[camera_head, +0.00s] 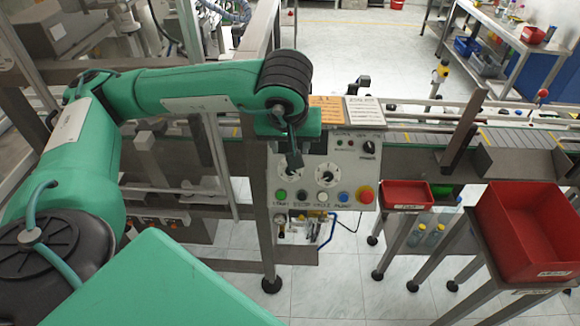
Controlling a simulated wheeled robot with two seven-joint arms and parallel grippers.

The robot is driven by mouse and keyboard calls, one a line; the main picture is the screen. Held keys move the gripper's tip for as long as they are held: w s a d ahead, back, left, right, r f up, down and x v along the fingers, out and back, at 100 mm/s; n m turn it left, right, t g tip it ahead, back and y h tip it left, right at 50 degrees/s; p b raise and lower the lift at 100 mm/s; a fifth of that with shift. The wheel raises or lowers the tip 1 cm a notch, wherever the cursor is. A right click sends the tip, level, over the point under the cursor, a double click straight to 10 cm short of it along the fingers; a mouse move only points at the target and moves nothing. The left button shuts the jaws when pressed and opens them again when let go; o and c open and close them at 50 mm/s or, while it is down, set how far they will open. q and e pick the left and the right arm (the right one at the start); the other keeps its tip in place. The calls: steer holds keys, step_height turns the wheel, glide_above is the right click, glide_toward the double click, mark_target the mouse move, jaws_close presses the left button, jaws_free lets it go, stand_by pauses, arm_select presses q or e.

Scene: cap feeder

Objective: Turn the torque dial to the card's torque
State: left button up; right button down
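The white control panel (345,160) stands at the centre. It carries two round dials, a left dial (292,183) and a right dial (326,176); their markings are too small to read. A black knob (369,147) sits at the panel's upper right. An orange card (327,108) and a white card (366,112) lie on top; their text is illegible. My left gripper (294,160) points down in front of the left dial and covers its upper part. Whether its fingers touch or grip the dial's knob cannot be seen. My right gripper is not in view.
Green, black, white and blue buttons and a red mushroom button (366,195) line the panel's lower edge. A small red bin (407,194) and a large red bin (535,230) stand on the right. A conveyor (420,138) runs behind the panel.

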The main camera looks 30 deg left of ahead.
arm_select(q)
steer(key=p, duration=0.5)
glide_toward(290, 175)
steer(key=x, duration=0.4)
steer(key=w+x, duration=0.1)
steer(key=x, duration=0.2)
steer(key=shift+a+r, duration=0.15)
steer(key=shift+a, duration=0.15)
steer(key=shift+w+f, duration=0.1)
steer(key=shift+f, duration=0.3)
steer(key=shift+c, duration=0.5)
